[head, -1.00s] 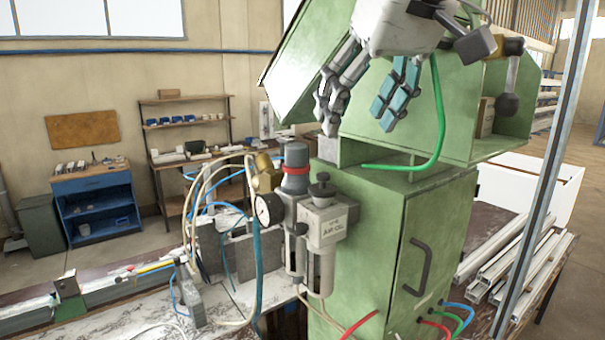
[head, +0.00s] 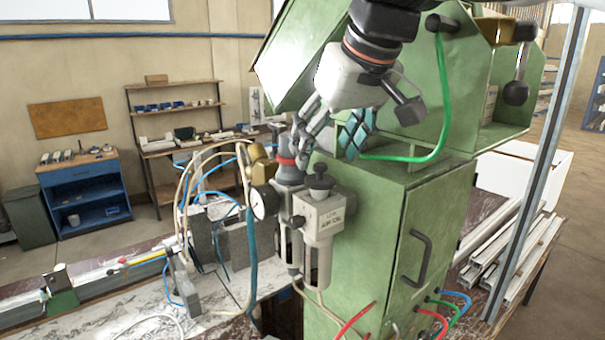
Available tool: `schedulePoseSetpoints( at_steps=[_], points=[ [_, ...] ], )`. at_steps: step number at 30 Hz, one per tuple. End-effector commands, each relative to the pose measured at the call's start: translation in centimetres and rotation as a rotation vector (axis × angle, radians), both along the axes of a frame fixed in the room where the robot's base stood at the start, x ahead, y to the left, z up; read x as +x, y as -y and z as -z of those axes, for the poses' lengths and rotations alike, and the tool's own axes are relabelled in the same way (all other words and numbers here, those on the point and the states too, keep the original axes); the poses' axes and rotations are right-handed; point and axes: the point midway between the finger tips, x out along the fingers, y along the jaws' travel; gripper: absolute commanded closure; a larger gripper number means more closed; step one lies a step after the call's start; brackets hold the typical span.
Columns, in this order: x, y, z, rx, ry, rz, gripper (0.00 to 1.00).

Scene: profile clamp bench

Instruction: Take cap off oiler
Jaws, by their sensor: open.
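The oiler (head: 321,216) is a light grey unit with lettering on its front and a clear bowl below. It is mounted at the left side of the green cabinet. Its black knob-like cap (head: 319,184) sits upright on top. My gripper (head: 326,148) is open and empty, pointing down just above the cap. The fingertips look apart from the cap, though the exact gap is hard to tell. The left finger partly overlaps the neighbouring regulator knob in the picture.
A regulator with a dark knob and red ring (head: 288,162) stands close left of the oiler, with a pressure gauge (head: 264,202) and hoses. The green cabinet (head: 385,240) is close on the right. A green hose (head: 442,100) hangs by my gripper.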

Motion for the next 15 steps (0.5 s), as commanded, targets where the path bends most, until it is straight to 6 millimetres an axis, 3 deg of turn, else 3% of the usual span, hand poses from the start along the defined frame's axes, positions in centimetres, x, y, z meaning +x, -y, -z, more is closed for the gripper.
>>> schedulePoseSetpoints(
  at_steps=[9, 15],
  points=[
    [1.6, -0.7, 3.5, 0.0, 0.0, -0.001, 0.37],
    [2.0, -0.8, 4.3, 0.0, 0.0, -0.001, 0.37]
  ],
)
